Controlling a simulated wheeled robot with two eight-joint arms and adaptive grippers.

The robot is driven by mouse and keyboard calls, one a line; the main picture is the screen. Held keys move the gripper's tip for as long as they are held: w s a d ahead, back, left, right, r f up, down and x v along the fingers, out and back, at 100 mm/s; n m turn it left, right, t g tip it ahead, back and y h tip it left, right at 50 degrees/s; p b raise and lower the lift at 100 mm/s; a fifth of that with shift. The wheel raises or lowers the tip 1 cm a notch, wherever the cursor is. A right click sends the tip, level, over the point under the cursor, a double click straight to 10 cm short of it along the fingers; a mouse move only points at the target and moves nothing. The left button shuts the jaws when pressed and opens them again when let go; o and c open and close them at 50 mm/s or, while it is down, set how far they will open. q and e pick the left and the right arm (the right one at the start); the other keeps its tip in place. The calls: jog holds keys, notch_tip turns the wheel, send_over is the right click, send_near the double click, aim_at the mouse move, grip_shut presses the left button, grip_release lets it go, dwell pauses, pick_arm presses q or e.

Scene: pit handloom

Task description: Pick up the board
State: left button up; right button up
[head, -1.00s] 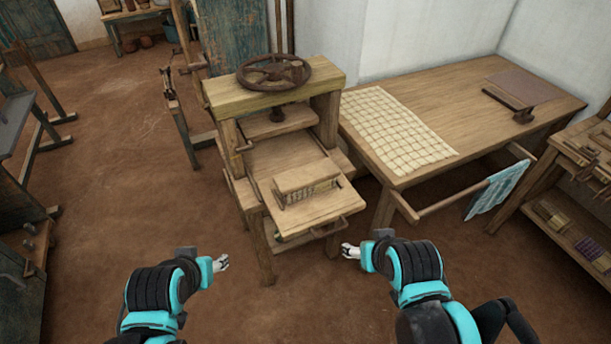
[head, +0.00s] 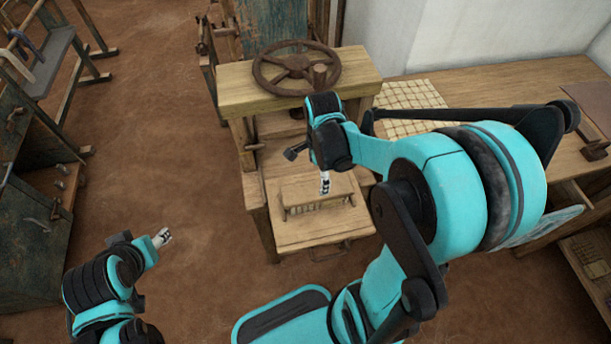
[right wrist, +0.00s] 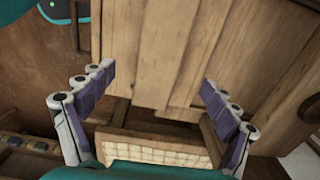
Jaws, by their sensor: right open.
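The board (head: 300,193) is a small pale wooden plank lying flat on a cloth stack on the press's pull-out tray (head: 300,233). In the right wrist view, what looks like the board (right wrist: 118,142) shows as a strip at the bottom, with woven cloth (right wrist: 160,155) by it. My right gripper (head: 325,184) points down over the board in the head view. In the right wrist view its fingers (right wrist: 157,78) are wide apart with nothing between them; I cannot tell whether they touch anything. My left gripper (head: 163,237) hangs over the floor at lower left, away from the board; its jaw gap is too small to read.
The wooden press frame with its iron handwheel (head: 295,67) stands just behind the tray. A table (head: 500,90) with checked cloth (head: 405,97) is to the right, partly hidden by my right arm. Loom frames stand at left. The floor between is clear.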

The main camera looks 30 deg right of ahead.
aim_at(317, 189)
notch_tip(317, 189, down, 3)
jog(key=shift+a+b, duration=0.1)
jog(key=shift+b, duration=0.6)
notch_tip(317, 189, down, 5)
jog(key=b, duration=0.2)
jog(key=shift+w+r+b, duration=0.1)
jog(key=shift+r+b, duration=0.1)
jog(key=shift+b, duration=0.1)
jog(key=shift+r, duration=0.1)
jog(key=shift+c, duration=0.6)
jog(key=c, duration=1.3)
